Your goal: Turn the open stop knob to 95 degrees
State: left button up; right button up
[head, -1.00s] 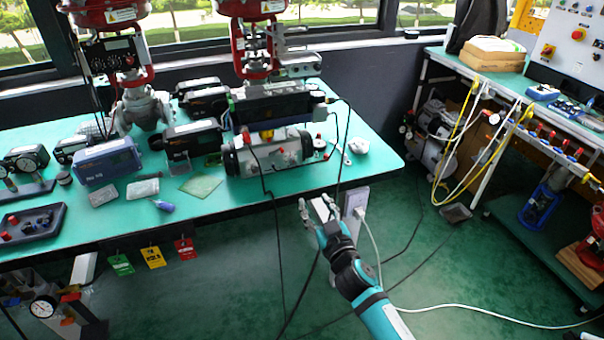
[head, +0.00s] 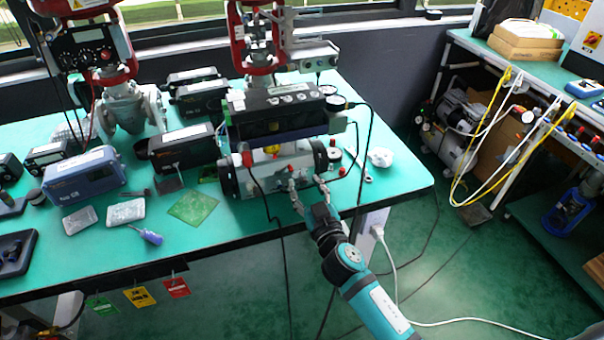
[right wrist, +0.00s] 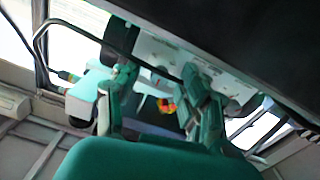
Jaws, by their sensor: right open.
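The grey actuator (head: 272,172) with black end caps lies at the table's front edge in the head view. A yellow and red indicator (head: 271,150) sits on its top; a red and yellow piece (right wrist: 166,106) shows in the right wrist view beyond the fingers. I cannot tell which part is the open stop knob. My right gripper (head: 309,194) is open and empty, just in front of the actuator's right half; touching or apart is unclear. In the right wrist view, its two spread fingers (right wrist: 163,100) frame the actuator's underside. My left gripper is not in view.
A black positioner box (head: 270,112) stands above the actuator. Cables hang over the table's front edge near my right arm. A screwdriver (head: 146,236) and a green board (head: 194,207) lie to the left. A white rounded part (head: 381,157) lies to the right.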

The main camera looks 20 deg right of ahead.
jog(key=shift+w, duration=0.15)
jog(key=shift+r, duration=0.1)
jog(key=shift+c, duration=0.5)
grip_shut()
jog(key=shift+n, duration=0.3)
jog(key=n, duration=0.5)
jog(key=shift+n, duration=0.4)
jog(key=n+p, duration=0.1)
jog(key=n, duration=0.5)
jog(key=shift+n, duration=0.4)
